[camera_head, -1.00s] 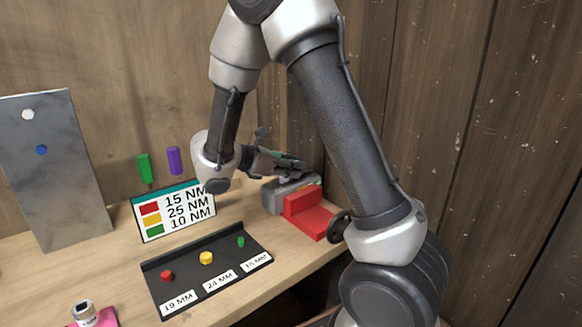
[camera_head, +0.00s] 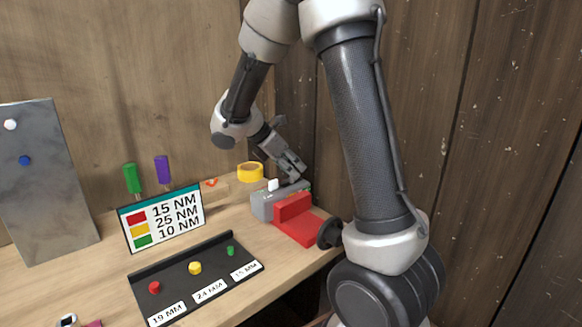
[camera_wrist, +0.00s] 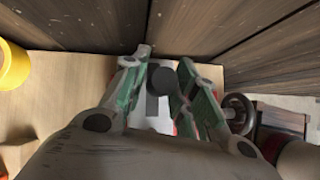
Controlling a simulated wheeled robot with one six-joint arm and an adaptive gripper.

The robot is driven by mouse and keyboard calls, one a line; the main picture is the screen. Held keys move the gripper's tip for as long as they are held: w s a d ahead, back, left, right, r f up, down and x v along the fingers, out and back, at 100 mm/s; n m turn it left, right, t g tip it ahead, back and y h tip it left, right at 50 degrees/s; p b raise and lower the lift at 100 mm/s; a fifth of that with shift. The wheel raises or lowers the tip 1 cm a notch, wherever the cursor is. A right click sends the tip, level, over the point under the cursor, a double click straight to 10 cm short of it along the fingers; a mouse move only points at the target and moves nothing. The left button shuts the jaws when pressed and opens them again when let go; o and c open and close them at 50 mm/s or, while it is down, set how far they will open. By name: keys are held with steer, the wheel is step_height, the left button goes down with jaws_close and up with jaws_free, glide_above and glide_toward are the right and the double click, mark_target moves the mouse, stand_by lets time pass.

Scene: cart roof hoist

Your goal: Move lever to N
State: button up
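A grey box (camera_head: 272,206) sits at the right end of the bench, behind a red block (camera_head: 300,222). A small white piece (camera_head: 272,185) stands on its top. My gripper (camera_head: 294,168) is just above the back of the box, pointing down and right. In the wrist view my gripper (camera_wrist: 160,82) is open, with green-edged fingers apart on either side. A dark round knob (camera_wrist: 162,79), apparently the lever's top, shows between the fingertips, above a light surface with a dark strip. I cannot tell whether a finger touches it. No N marking is readable.
A yellow ring (camera_head: 250,172) lies left of the box. A sign (camera_head: 162,220) and a black tray (camera_head: 198,275) with coloured pieces stand further left. Wooden walls close in behind and on the right. A dark handwheel (camera_head: 329,233) is right of the red block.

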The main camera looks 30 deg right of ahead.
steer(key=shift+o, duration=0.9)
steer(key=v, duration=1.2)
